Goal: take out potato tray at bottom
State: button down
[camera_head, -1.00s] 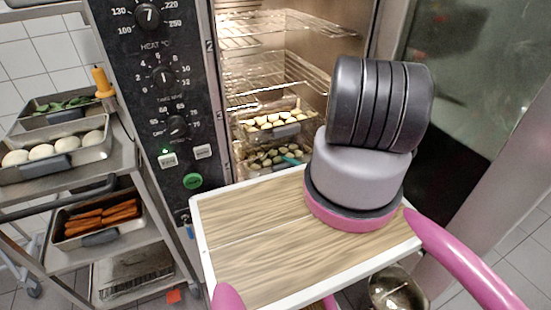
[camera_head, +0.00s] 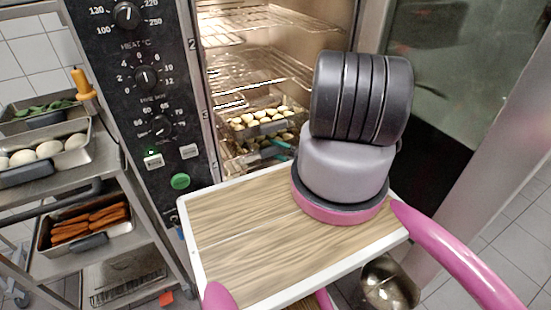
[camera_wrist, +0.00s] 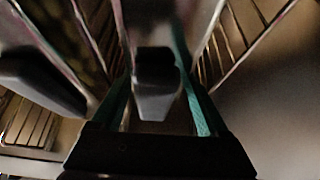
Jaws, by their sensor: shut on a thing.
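Two trays of potatoes sit one above the other low inside the lit oven: the upper potato tray (camera_head: 264,132) and the bottom potato tray (camera_head: 247,171). In the head view my gripper (camera_head: 281,147) shows only as a bit of teal at the bottom tray's front, the rest hidden behind my arm. In the wrist view my gripper (camera_wrist: 156,100) has its teal fingers on both sides of a dark grey handle (camera_wrist: 156,72), and is shut on it. The bottom tray is still inside the oven.
Empty wire racks (camera_head: 255,68) fill the oven above the trays. The oven's control panel (camera_head: 145,90) stands left of the opening, the dark open door (camera_head: 450,70) right. A trolley (camera_head: 75,262) with trays of eggs (camera_head: 48,147) and carrots (camera_head: 90,222) stands left.

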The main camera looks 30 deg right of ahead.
jog(key=shift+r, duration=1.85)
jog(key=s, duration=0.5)
jog(key=shift+s+a, duration=0.55)
jog(key=shift+a, duration=0.1)
jog(key=shift+s+a+r+y, duration=0.15)
jog(key=shift+a+y, duration=0.15)
jog(key=shift+a, duration=0.5)
jog(key=shift+n+g+y, duration=0.5)
jog(key=shift+n, duration=0.1)
jog(key=s+a, duration=0.1)
jog(key=a, duration=0.1)
jog(key=s+a, duration=0.1)
jog(key=a, duration=0.1)
jog(key=shift+s+r, duration=0.1)
jog(key=shift+s, duration=0.1)
jog(key=shift+w+d+r, duration=0.1)
